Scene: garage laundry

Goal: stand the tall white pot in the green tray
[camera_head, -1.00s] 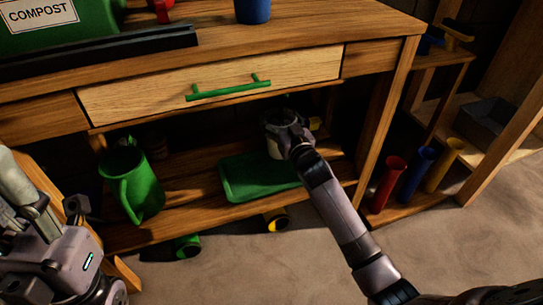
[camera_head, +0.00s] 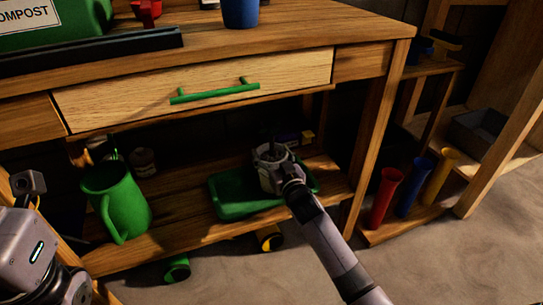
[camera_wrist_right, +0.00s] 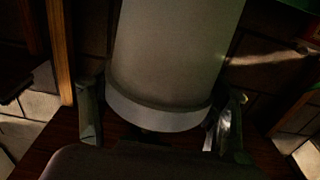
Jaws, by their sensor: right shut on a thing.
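The white pot (camera_head: 265,180) is in my right gripper (camera_head: 284,171), under the workbench. In the right wrist view the pot (camera_wrist_right: 172,65) fills the middle, with one finger on each side. In the head view the pot overlaps the right half of the green tray (camera_head: 228,200), which lies on the low shelf. The pot looks roughly upright. My gripper hides part of it, and I cannot tell whether its base touches the tray. My left arm shows at the lower left, but its fingers are not visible.
The drawer (camera_head: 200,85) and bench top are above. Red (camera_head: 386,197), blue and yellow tubes stand at right, past the bench leg (camera_head: 372,145).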

